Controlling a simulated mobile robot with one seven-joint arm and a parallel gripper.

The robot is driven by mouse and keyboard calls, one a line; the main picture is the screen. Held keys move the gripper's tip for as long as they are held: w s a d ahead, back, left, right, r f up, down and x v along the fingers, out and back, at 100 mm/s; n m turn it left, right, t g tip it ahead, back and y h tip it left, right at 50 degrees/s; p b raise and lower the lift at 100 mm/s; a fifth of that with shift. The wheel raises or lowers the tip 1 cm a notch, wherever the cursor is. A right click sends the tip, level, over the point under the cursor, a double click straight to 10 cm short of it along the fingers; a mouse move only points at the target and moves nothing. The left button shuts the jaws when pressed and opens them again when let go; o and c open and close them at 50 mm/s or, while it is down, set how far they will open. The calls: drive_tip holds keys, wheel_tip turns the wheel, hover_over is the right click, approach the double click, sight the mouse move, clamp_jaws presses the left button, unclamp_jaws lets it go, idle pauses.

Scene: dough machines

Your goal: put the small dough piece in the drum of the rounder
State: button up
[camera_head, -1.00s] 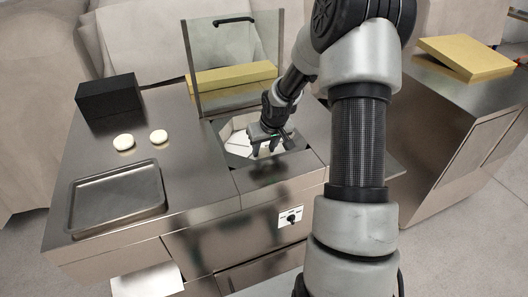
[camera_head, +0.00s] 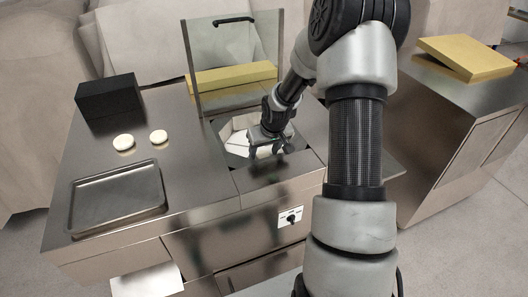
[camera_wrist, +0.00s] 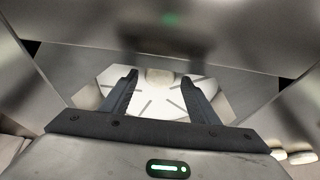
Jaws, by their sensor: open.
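My gripper (camera_head: 267,152) is open, its fingers spread over the opening of the rounder's drum (camera_head: 238,133). In the wrist view, the fingers (camera_wrist: 158,84) point at the pale drum floor (camera_wrist: 145,105), which has radial lines. A pale round thing (camera_wrist: 159,77) shows near the floor's middle, beyond and between the fingertips. I cannot tell whether it is a dough piece or part of the drum. Two cream dough pieces lie on the steel top left of the drum: a larger one (camera_head: 123,142) and a smaller one (camera_head: 158,136).
The rounder's clear lid (camera_head: 222,45) stands raised behind the drum. A steel tray (camera_head: 117,194) and a black box (camera_head: 108,96) are on the left worktop. A control knob (camera_head: 290,218) is on the front panel. Yellow boards (camera_head: 465,57) lie on the right-hand unit.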

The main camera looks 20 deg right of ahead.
drive_tip(key=v, duration=1.1)
drive_tip(key=shift+s+r+p, duration=0.25)
drive_tip(key=shift+r+p, duration=0.1)
